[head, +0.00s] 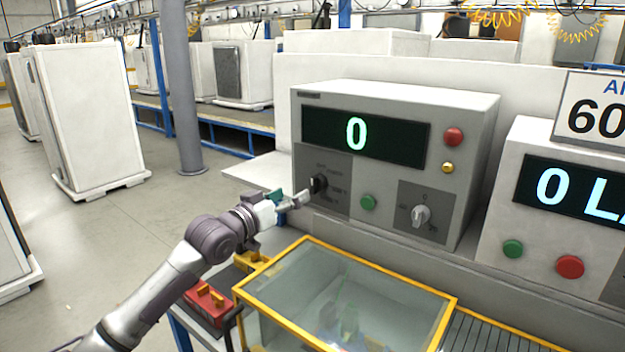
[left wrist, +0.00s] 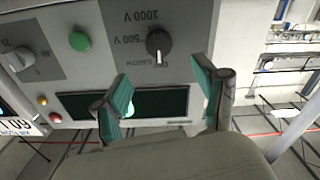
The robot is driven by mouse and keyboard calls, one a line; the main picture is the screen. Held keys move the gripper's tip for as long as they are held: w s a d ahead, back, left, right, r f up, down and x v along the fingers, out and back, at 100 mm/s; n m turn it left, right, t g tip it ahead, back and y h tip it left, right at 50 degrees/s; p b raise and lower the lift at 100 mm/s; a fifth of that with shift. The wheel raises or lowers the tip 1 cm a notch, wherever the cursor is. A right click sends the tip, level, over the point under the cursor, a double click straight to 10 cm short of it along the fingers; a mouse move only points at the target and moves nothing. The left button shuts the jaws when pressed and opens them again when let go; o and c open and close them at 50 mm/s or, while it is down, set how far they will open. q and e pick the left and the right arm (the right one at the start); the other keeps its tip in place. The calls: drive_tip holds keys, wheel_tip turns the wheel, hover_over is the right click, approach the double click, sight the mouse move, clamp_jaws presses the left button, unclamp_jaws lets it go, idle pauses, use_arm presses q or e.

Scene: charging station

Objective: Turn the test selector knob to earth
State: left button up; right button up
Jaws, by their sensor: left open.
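The test selector knob is black (head: 319,184) and sits on the dark panel at the lower left of the grey test unit (head: 375,215). In the left wrist view, which is upside down, the knob (left wrist: 158,42) has a white pointer toward the picture's bottom, near small labels I cannot read surely. "500 V" and "1000 V" are printed beside it. My left gripper (head: 293,195) is just in front of the knob. In the left wrist view its teal-padded fingers (left wrist: 165,88) are spread, with the knob beyond the gap and nothing between them. My right gripper is not in view.
A pale second knob (head: 420,215), green button (head: 368,202) and red button (head: 453,137) are on the same unit. A yellow-framed clear box (head: 345,300) stands below in front. A red item (head: 208,305) lies left of it. A second unit (head: 570,215) stands right.

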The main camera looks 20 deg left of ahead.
sight(311, 185)
use_arm(q)
drive_tip(key=p+x, duration=0.1)
drive_tip(key=x, duration=0.3)
drive_tip(key=shift+w+d, duration=0.1)
drive_tip(key=shift+w, duration=0.15)
drive_tip(key=shift+x, duration=1.25)
drive_tip(key=shift+w+d+f, duration=0.1)
drive_tip(key=shift+w+d, duration=0.05)
drive_tip(key=shift+w, duration=0.2)
drive_tip(key=shift+w+d+p, duration=0.15)
drive_tip(key=shift+w+p, duration=0.2)
drive_tip(key=shift+w, duration=0.1)
drive_tip(key=shift+f, duration=0.1)
drive_tip(key=c, duration=1.1)
drive_tip(key=shift+c, duration=0.2)
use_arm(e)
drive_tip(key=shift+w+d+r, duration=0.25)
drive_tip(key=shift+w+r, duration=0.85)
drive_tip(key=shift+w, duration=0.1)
